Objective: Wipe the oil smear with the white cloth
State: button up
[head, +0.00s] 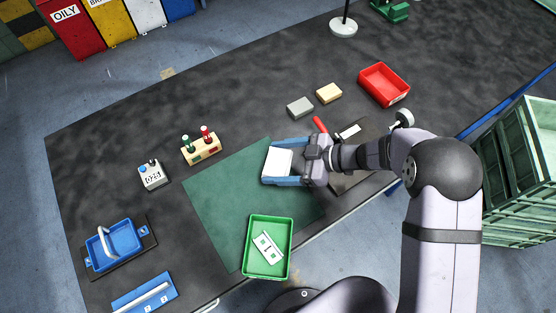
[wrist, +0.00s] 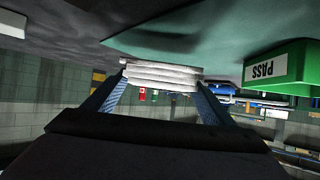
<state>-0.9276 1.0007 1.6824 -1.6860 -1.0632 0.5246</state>
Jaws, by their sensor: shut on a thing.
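The white cloth (head: 279,161) is a folded pad held between the two blue fingers of my gripper (head: 268,162), over the upper right part of the green mat (head: 222,205). In the wrist view the cloth (wrist: 160,74) shows as stacked white layers between the fingertips, close to the green mat (wrist: 190,30). I cannot tell whether it touches the mat. I cannot make out the oil smear in either view; my gripper, arm and the cloth hide part of the mat and bench.
A green tray (head: 249,264) with a white part stands on the mat's lower edge. A red tray (head: 369,88), grey block (head: 300,107) and tan block (head: 329,93) lie beyond my gripper. A stamp rack (head: 202,150), button box (head: 153,177) and blue tray (head: 111,257) are left.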

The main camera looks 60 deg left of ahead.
jog(key=shift+r+p, duration=0.35)
jog(key=shift+r, duration=0.4)
jog(key=shift+r, duration=0.1)
notch_tip(320, 180, up, 3)
jog(key=p, duration=0.3)
